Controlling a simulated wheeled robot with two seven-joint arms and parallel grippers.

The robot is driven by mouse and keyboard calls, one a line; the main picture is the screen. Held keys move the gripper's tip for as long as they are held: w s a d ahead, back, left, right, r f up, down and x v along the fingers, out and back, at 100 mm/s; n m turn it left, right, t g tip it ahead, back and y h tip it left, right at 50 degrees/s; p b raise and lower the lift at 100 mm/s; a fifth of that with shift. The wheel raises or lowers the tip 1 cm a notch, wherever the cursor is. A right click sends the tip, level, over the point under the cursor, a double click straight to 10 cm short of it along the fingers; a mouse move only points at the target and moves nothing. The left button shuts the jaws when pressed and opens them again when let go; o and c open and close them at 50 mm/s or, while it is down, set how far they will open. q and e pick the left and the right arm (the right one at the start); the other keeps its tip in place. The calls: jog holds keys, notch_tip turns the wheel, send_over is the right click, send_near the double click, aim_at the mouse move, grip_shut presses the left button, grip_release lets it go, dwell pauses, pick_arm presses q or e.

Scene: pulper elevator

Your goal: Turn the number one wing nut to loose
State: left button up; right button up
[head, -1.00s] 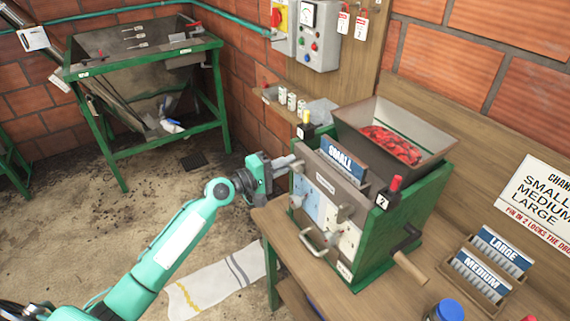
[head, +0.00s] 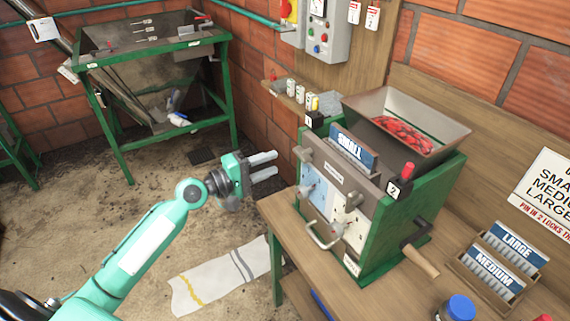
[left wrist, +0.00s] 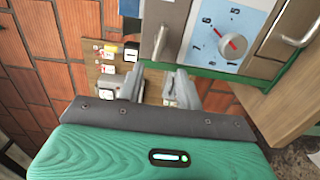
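The grey feeder machine (head: 320,177) stands on the wooden bench. A grey wing nut (head: 303,154) sticks out at the upper left of its front, and a second one (head: 352,202) sits lower right. Which number each bears is too small to read. My left gripper (head: 275,165) is open and empty, a short way left of the upper-left wing nut and apart from it. In the left wrist view its two fingers (left wrist: 158,72) are spread, with a grey wing nut (left wrist: 160,42) just beyond them. My right gripper is not in view.
A dial with a red pointer (left wrist: 232,44) is on the machine's front. A handle (head: 325,238) and a crank (head: 420,260) project from it. A hopper (head: 440,135) holds red fruit. A label rack (head: 500,265) stands on the bench (head: 275,215). Left of the gripper is free room.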

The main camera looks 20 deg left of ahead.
pick_arm(q)
jog(key=b+v, duration=0.2)
jog(key=v, duration=0.3)
jog(key=shift+s+a, duration=0.2)
jog(key=shift+s, duration=0.1)
